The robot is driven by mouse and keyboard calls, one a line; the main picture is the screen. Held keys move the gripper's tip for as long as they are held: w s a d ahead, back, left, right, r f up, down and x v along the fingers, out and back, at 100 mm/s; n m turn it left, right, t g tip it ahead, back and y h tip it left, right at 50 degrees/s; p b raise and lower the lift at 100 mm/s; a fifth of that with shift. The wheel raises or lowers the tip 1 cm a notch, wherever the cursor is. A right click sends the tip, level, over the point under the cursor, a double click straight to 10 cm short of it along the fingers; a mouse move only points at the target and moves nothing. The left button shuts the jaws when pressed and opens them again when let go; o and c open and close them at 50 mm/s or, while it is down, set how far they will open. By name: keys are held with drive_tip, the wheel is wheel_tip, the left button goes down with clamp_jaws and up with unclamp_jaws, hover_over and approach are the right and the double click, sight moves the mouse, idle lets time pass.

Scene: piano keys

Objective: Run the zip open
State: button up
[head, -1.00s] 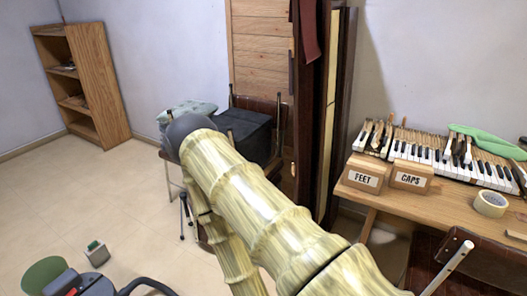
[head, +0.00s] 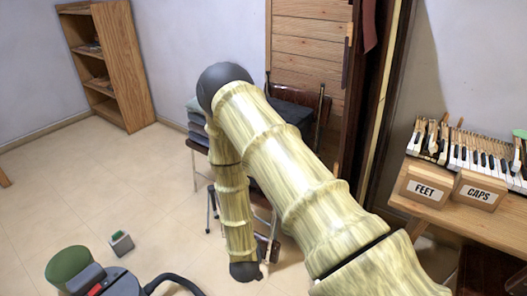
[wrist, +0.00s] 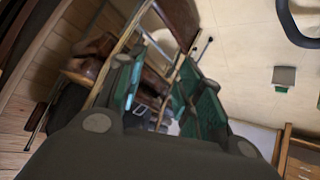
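No zip or zip pull can be made out in either view. A dark, soft-looking item (head: 293,112) lies behind my arm in the head view, by a chair, largely hidden. A stack of grey-green cushions (head: 198,125) is on a seat left of it, partly covered by my arm. My gripper (head: 264,250) hangs low in front of the chair legs, small and partly hidden there. In the wrist view my gripper (wrist: 155,75) has its green-padded fingers apart, with nothing seen held between them. Brown chair parts (wrist: 175,20) show beyond the fingers.
A vacuum cleaner (head: 105,282) and a small grey box (head: 121,242) stand on the floor at left. A bench (head: 437,212) at right carries piano keys (head: 485,160) and FEET (head: 425,188) and CAPS (head: 480,190) boxes. A bookcase (head: 130,70) stands back left.

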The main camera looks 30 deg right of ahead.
drive_tip(key=w+d+r+m+g+h+b, duration=0.1)
drive_tip(key=w+d+r+m+h, duration=0.45)
drive_tip(key=w+r, duration=0.5)
drive_tip(key=w+d+r+m+h, duration=0.45)
drive_tip(key=w+r+h, duration=0.2)
drive_tip(key=r, duration=0.65)
drive_tip(key=shift+n+y, duration=0.3)
drive_tip(key=shift+y, duration=0.2)
drive_tip(key=x, duration=1)
drive_tip(key=shift+w+d+f, duration=0.15)
drive_tip(key=shift+w+d, duration=0.15)
drive_tip(key=shift+c, duration=0.2)
clamp_jaws()
